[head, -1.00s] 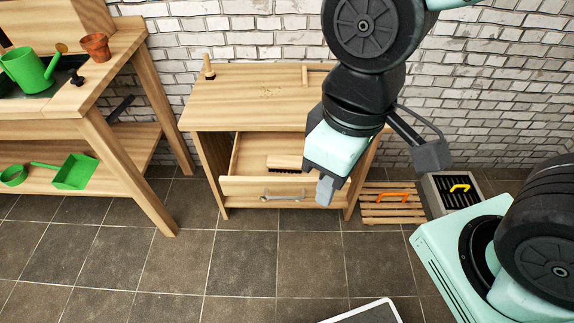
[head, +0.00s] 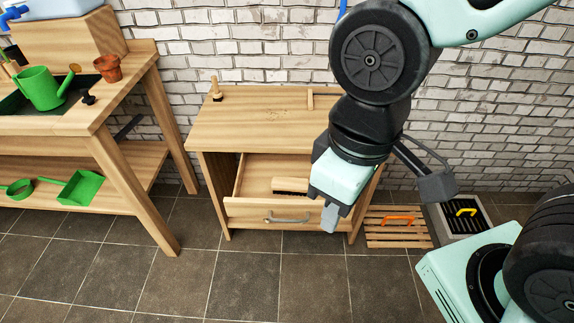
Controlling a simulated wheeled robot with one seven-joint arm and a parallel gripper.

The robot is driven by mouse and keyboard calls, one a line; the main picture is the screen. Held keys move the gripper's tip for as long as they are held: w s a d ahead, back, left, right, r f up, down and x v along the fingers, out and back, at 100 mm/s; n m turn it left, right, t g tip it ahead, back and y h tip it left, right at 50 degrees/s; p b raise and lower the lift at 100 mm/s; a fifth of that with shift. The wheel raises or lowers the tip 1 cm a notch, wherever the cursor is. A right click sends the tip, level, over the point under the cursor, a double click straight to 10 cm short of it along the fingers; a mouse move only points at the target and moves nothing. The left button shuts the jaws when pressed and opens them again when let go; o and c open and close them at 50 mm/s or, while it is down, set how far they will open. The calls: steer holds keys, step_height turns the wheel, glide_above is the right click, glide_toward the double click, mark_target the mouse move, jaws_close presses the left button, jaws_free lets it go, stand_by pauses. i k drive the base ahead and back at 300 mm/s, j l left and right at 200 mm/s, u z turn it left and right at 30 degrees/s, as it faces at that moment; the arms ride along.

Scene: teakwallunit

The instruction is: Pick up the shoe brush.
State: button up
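The shoe brush (head: 290,185) looks like a wooden block with a dark lower edge. It lies inside the open drawer (head: 248,206) of the wooden cabinet (head: 262,127), towards the drawer's right side. My gripper (head: 331,217) hangs pointing down at the drawer's right front corner in the picture, to the right of the brush and apart from it. One grey finger shows clearly; the gap between the fingers is hidden, so its opening cannot be told. Nothing is visibly held.
The drawer's front has a metal handle (head: 287,219). On the cabinet top stand a wooden peg-like item (head: 216,92) and a small wooden piece (head: 310,99). A wooden slatted rack (head: 397,236) lies at right. A potting bench (head: 105,125) stands left. The tiled floor in front is clear.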

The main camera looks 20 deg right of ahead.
mark_target(289, 185)
steer(key=i+j, duration=0.2)
steer(key=j, duration=0.15)
steer(key=i+j, duration=0.25)
steer(key=j, duration=0.15)
steer(key=i+j+z, duration=0.1)
steer(key=j, duration=0.25)
steer(key=i+j, duration=0.3)
steer(key=j+z, duration=0.1)
steer(key=z, duration=0.7)
steer(key=j+z, duration=0.2)
steer(key=z, duration=0.25)
steer(key=j+z, duration=0.1)
steer(key=z, duration=0.3)
